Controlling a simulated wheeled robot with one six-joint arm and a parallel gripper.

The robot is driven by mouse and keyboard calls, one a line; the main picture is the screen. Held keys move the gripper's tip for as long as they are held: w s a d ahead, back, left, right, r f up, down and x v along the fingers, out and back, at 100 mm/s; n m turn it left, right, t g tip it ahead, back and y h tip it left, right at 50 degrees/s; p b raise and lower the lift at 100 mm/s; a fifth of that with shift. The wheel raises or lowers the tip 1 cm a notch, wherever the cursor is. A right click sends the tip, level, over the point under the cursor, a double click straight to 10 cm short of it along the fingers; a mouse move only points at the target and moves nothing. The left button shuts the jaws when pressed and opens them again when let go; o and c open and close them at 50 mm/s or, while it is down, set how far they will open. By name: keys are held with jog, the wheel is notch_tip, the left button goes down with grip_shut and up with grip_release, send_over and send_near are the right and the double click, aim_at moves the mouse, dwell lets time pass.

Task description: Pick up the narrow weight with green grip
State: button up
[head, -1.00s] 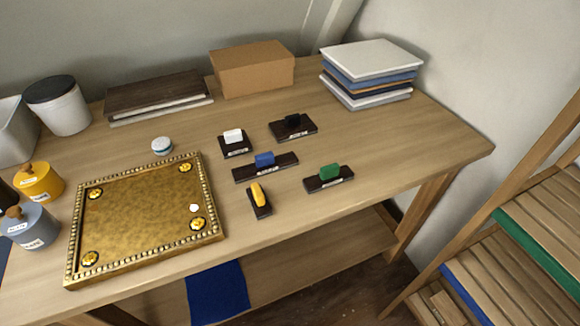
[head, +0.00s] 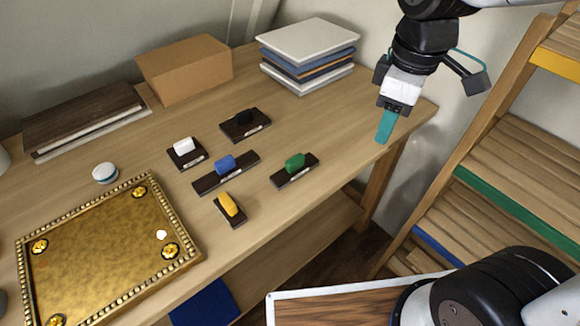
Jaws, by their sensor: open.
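The narrow weight with green grip (head: 294,163) lies on the table in the head view, right of the other weights. It is a dark slim block with a green handle on top and a pale label on its front side. My gripper (head: 385,128) is above the table's right end, up and to the right of the green-grip weight and apart from it. Its teal fingers point down; it is open and empty, though the fingers overlap in this view.
Close by lie weights with blue (head: 225,164), yellow (head: 229,206), white (head: 184,147) and black (head: 244,121) grips. A gilt tray (head: 100,250) sits at left. A book stack (head: 308,55) and a cardboard box (head: 184,68) stand behind. A slatted shelf (head: 510,170) is at right.

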jog(key=w+a+f+n, duration=0.4)
jog(key=w+a+n, duration=0.1)
jog(key=a+n, duration=0.15)
jog(key=n, duration=0.7)
send_over(295, 158)
jog(key=shift+g, duration=0.4)
jog(key=f, duration=0.4)
jog(key=d+f, duration=0.1)
jog(key=f, duration=0.1)
jog(key=shift+s+f, duration=0.15)
jog(key=shift+f, duration=0.05)
jog(key=shift+a+f+n, duration=0.25)
jog(key=shift+f, duration=0.1)
jog(key=f, duration=0.7)
jog(key=shift+a+f, duration=0.2)
jog(key=shift+a, duration=0.05)
grip_shut()
